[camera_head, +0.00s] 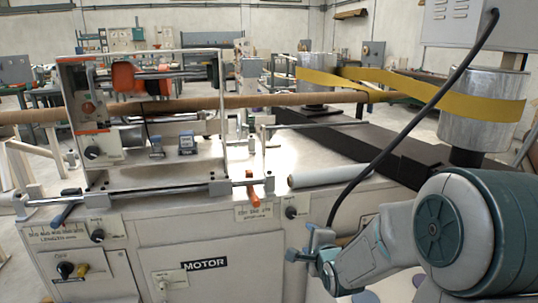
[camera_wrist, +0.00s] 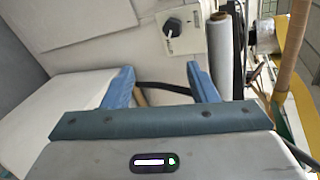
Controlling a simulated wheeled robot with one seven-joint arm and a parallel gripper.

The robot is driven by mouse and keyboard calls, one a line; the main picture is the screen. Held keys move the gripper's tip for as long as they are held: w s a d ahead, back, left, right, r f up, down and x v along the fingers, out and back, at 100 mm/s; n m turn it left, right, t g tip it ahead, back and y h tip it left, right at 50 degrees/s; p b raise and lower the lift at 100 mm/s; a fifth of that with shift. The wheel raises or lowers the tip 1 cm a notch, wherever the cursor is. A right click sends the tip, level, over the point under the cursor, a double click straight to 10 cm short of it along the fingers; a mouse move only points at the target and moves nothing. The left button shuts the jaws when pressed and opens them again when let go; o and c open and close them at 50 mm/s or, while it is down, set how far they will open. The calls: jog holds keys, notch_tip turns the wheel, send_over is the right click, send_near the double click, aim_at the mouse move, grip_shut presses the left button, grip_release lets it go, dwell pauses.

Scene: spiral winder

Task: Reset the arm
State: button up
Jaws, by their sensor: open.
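My gripper (camera_head: 308,246) is at the lower right of the head view, in front of the machine's front face. In the wrist view my gripper (camera_wrist: 160,80) shows two blue fingers spread wide apart, with nothing held between them. A black cable passes behind the fingers in the wrist view. The spiral winder (camera_head: 120,215) fills the left and middle of the head view. A black knob (camera_head: 291,212) on its front panel is above and left of my gripper; the knob also shows in the wrist view (camera_wrist: 174,27), beyond the fingers.
A white roll (camera_head: 330,175) lies on the machine's top edge. A long brown tube (camera_head: 200,103) crosses the machine. A yellow belt (camera_head: 400,88) wraps metal drums (camera_head: 485,110) at the right. A black cable (camera_head: 410,125) hangs down near my arm. An orange-handled lever (camera_head: 252,190) stands at the front edge.

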jog(key=s+d+r+n+g+h+p, duration=0.2)
jog(key=s+r+n+g+p, duration=0.9)
jog(key=s+r+n+p, duration=0.7)
jog(key=s+r+p, duration=0.1)
jog(key=s+r, duration=0.4)
jog(key=s, duration=0.4)
jog(key=shift+s+r, duration=0.25)
jog(key=shift+r, duration=0.05)
jog(key=shift+d, duration=0.1)
